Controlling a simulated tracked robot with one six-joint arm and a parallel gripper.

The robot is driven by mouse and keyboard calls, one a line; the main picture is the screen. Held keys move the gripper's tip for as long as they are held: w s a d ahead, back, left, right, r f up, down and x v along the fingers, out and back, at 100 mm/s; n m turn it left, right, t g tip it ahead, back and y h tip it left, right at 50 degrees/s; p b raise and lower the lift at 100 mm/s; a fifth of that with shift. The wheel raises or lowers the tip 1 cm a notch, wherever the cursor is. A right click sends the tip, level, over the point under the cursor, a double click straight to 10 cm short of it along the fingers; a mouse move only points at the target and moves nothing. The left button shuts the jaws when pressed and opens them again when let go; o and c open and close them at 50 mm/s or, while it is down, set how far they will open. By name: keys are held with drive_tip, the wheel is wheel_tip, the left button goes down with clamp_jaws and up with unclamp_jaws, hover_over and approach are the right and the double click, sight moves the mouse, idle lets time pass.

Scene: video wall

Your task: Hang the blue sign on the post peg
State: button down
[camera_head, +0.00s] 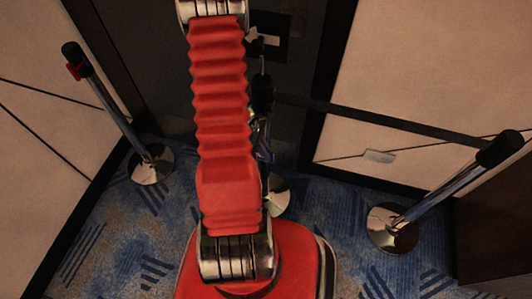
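A small dark-blue piece (264,144) shows just right of my red arm, in front of the middle post. I cannot tell whether it is the blue sign; most of it is hidden. The left post (108,105) has a black top with a small red piece (74,71) on its side, and leans in the picture. I cannot tell whether this red piece is the peg. The middle post (262,92) is mostly hidden behind my arm; its round base (279,194) shows partly. My arm runs up out of the top of the picture, and my gripper is not seen.
The right post (442,192) is joined to the middle post by a dark belt (390,122). Pale wall panels stand at left (50,130) and right (430,70). A dark door-like panel with a grey fitting (264,39) is behind. Patterned blue carpet (125,235) is open at lower left.

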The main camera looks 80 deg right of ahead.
drive_tip(key=shift+d, duration=0.35)
